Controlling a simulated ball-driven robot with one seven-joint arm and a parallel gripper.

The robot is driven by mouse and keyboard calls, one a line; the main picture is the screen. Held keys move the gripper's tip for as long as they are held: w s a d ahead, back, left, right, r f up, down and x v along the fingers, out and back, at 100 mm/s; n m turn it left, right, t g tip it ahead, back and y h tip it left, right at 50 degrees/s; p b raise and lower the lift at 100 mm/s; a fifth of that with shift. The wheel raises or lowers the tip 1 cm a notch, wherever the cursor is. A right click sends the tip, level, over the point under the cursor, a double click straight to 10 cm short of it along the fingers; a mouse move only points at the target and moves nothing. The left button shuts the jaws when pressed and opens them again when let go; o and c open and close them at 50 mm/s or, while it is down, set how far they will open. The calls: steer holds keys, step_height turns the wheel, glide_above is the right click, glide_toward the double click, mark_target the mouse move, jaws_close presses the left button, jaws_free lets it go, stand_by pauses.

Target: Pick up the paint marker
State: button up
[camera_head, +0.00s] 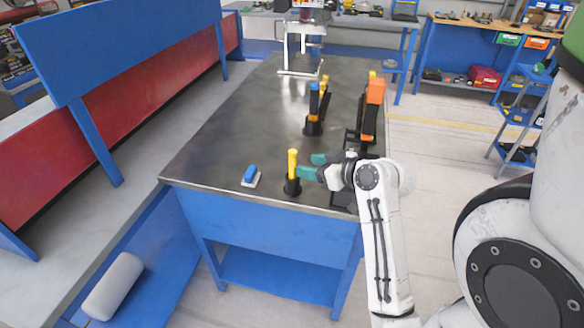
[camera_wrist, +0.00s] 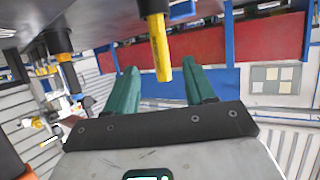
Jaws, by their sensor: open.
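A yellow paint marker (camera_head: 292,160) stands upright in a small black holder (camera_head: 292,186) near the table's front edge. In the wrist view the marker (camera_wrist: 160,45) appears upside down, in the gap between the two open fingers of my gripper (camera_wrist: 160,68). I cannot tell how far it reaches between the fingertips. Nothing is held.
The dark metal table (camera_head: 225,150) bears a blue and white block (camera_head: 250,175) to the left. Behind stand a blue tool (camera_head: 314,100) in a black holder and a large orange tool (camera_head: 375,90). A white frame (camera_head: 302,45) stands at the far end. The table's left side is mostly clear.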

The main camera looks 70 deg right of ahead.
mark_target(293, 171)
steer(key=shift+p+x, duration=0.9)
steer(key=shift+x, duration=3.5)
steer(key=shift+a, duration=0.1)
jaws_close()
